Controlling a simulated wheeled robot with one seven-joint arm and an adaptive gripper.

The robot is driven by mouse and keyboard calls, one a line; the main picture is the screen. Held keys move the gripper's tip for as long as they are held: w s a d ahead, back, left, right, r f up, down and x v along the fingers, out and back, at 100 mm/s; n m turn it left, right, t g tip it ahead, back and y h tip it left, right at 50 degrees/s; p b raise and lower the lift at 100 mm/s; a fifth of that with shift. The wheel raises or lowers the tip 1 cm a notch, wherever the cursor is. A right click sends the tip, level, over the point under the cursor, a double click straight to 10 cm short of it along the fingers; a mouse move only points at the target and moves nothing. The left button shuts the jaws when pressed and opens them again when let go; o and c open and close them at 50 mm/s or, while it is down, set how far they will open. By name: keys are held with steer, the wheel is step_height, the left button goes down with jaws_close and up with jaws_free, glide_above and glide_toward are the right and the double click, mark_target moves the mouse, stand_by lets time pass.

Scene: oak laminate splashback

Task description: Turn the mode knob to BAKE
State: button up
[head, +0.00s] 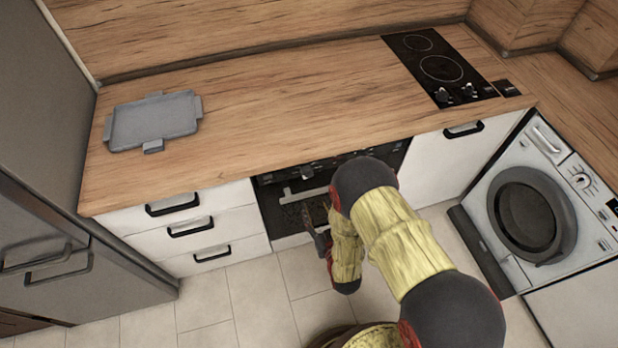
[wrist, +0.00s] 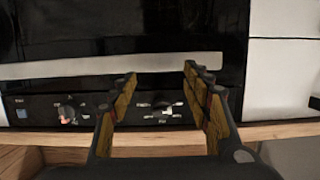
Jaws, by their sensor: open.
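The oven's black control panel (head: 290,177) runs under the counter edge in the head view, partly hidden by my arm. In the wrist view, the panel (wrist: 30,112) appears below the pale oven handle (wrist: 60,68). One knob with red and white on it (wrist: 67,113) is left of my fingers. Another knob (wrist: 161,104) shows between them. The markings are too small to read, so I cannot tell which is the mode knob. My gripper (wrist: 160,75) is open and empty, its fingers over the handle and panel; it also shows before the oven in the head view (head: 324,228).
The wood counter (head: 270,110) overhangs the oven. A grey tray (head: 152,120) lies on its left part, and a black cooktop (head: 440,68) is at the right. White drawers (head: 195,225) flank the oven. A washing machine (head: 535,215) stands at right, a fridge (head: 90,265) at left.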

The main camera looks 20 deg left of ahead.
mark_target(307, 173)
step_height(307, 173, up, 7)
steer(key=w+a+t+y, duration=0.1)
steer(key=t+y, duration=0.1)
steer(key=t, duration=0.1)
steer(key=b+x, duration=0.1)
steer(key=x, duration=0.6)
steer(key=shift+w+a+f, duration=0.1)
steer(key=shift+w+f, duration=0.1)
steer(key=shift+w, duration=0.2)
steer(key=shift+c, duration=1.4)
steer(key=c, duration=0.9)
